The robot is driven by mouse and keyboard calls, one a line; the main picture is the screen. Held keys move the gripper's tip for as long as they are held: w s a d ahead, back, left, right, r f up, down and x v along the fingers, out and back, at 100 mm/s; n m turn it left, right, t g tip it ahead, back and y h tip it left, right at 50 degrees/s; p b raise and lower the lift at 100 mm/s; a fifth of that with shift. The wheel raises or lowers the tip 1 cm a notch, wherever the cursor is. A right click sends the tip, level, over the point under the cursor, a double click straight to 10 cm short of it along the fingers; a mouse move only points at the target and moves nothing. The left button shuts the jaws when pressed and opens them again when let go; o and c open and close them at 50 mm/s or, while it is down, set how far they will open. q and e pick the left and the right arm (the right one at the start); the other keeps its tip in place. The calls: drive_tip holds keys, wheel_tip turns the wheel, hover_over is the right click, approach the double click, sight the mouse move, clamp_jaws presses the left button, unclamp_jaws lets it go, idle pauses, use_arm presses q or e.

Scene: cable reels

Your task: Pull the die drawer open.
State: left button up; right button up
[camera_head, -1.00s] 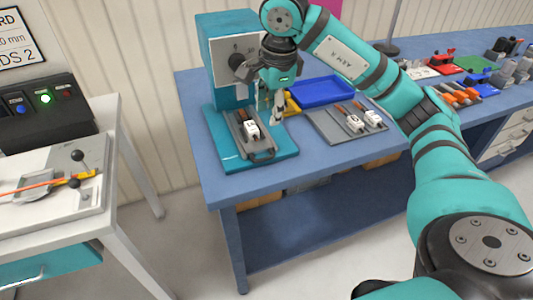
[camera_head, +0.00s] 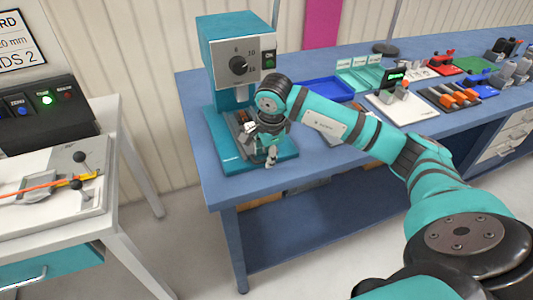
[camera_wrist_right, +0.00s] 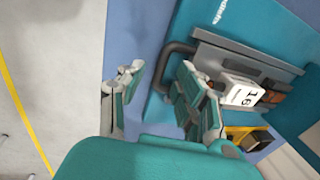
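The teal press (camera_head: 223,75) stands on the blue bench. Its grey die drawer (camera_wrist_right: 230,62) carries a white die labelled 16 (camera_wrist_right: 242,95). The drawer's grey loop handle (camera_wrist_right: 171,60) shows in the right wrist view. In the head view my right arm covers most of the drawer. My right gripper (camera_head: 268,156) points down at the front of the press base. In the wrist view the right gripper (camera_wrist_right: 160,82) is open, its fingers spread, with the handle bar showing between them near the right finger. I cannot tell if they touch. My left gripper is not in view.
A blue tray (camera_head: 322,90) and a grey die mat (camera_head: 322,122) lie right of the press. More racks and connectors (camera_head: 455,96) fill the bench's right. A white table (camera_head: 110,215) with a control box (camera_head: 45,110) stands left, across a floor gap.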

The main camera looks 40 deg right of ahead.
drive_tip(key=shift+f, duration=0.4)
drive_tip(key=shift+c, duration=0.2)
clamp_jaws()
